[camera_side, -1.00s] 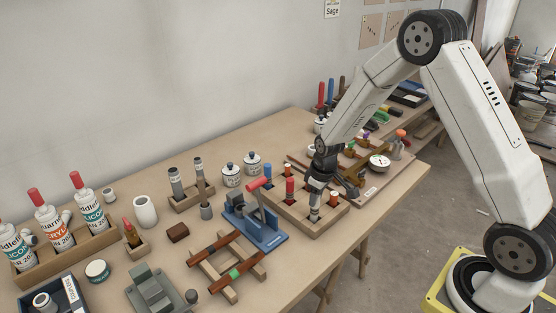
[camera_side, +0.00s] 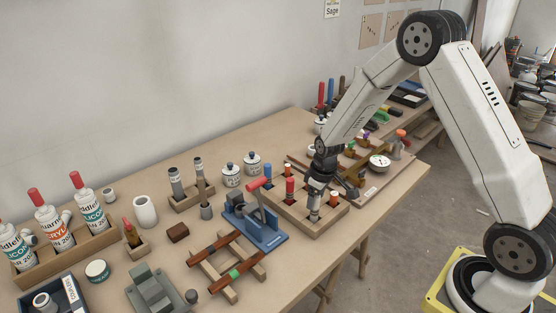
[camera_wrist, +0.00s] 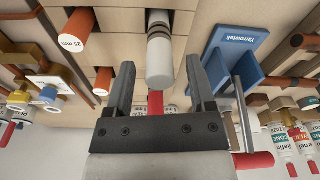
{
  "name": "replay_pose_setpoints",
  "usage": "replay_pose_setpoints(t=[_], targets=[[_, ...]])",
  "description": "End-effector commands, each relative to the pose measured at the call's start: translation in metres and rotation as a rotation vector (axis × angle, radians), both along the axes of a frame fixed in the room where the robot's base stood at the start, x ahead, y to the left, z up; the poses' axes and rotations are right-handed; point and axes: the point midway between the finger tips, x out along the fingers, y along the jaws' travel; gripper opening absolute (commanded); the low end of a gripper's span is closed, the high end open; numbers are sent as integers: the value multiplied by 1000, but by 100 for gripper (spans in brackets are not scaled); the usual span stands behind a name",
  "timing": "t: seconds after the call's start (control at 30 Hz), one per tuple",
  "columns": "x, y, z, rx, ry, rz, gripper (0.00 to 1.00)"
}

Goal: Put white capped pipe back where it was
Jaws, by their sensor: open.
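The white capped pipe (camera_side: 314,207) stands in a compartment at the near right part of a wooden rack (camera_side: 318,231). In the wrist view the pipe (camera_wrist: 160,62) is pale with grey bands, and one end lies between my two fingers. My gripper (camera_side: 318,187) is just above the pipe in the side view. In the wrist view my gripper (camera_wrist: 161,85) is open, with a visible gap on each side of the pipe. The pipe's lower end is hidden in the rack.
In the rack, a red pipe (camera_side: 290,190), a blue one (camera_side: 268,172) and a copper-coloured one (camera_side: 333,199) stand close by. A blue clamp stand (camera_side: 268,239) is left of the rack. A board with a gauge (camera_side: 380,161) lies to the right.

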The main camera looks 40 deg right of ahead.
Motion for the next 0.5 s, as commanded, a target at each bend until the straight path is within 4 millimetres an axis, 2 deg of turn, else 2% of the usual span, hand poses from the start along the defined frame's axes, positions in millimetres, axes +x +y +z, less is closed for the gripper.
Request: replay_pose_setpoints(t=[0.27, 0.5], targets=[[-1, 0, 17, 0, -2, 0, 70], [-4, -1, 46, 0, -3, 0, 70]])
